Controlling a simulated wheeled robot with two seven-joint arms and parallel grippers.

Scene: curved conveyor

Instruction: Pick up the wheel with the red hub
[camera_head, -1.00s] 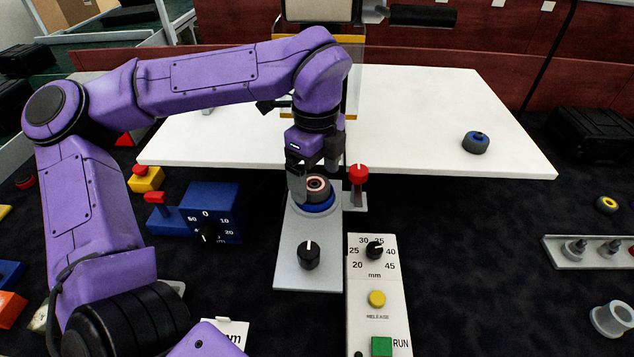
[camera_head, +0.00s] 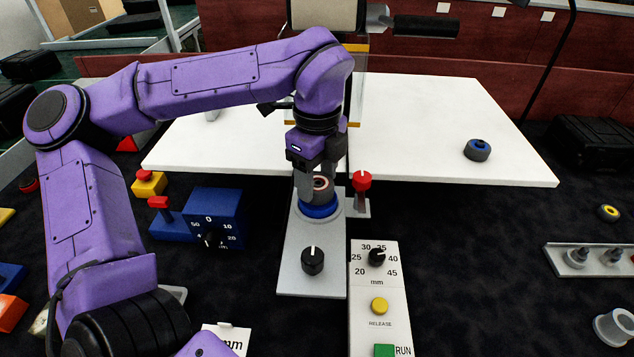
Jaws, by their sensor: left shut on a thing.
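The wheel (camera_head: 322,187), dark with a pale reddish ring at its hub, sits at the blue round seat (camera_head: 319,210) of a grey plate fixture. My left gripper (camera_head: 317,183) comes down from above and is shut on this wheel, with one finger at its left side and the other behind it to the right. The fingers hide part of the wheel, and I cannot tell whether it is clear of the seat. My right gripper is not in view.
A red knob (camera_head: 362,181) stands close right of the wheel. A black dial (camera_head: 312,260) and a control panel (camera_head: 370,325) are in front. A blue-hubbed wheel (camera_head: 477,150) lies on the white table (camera_head: 430,120); a yellow-hubbed wheel (camera_head: 609,212) lies far right.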

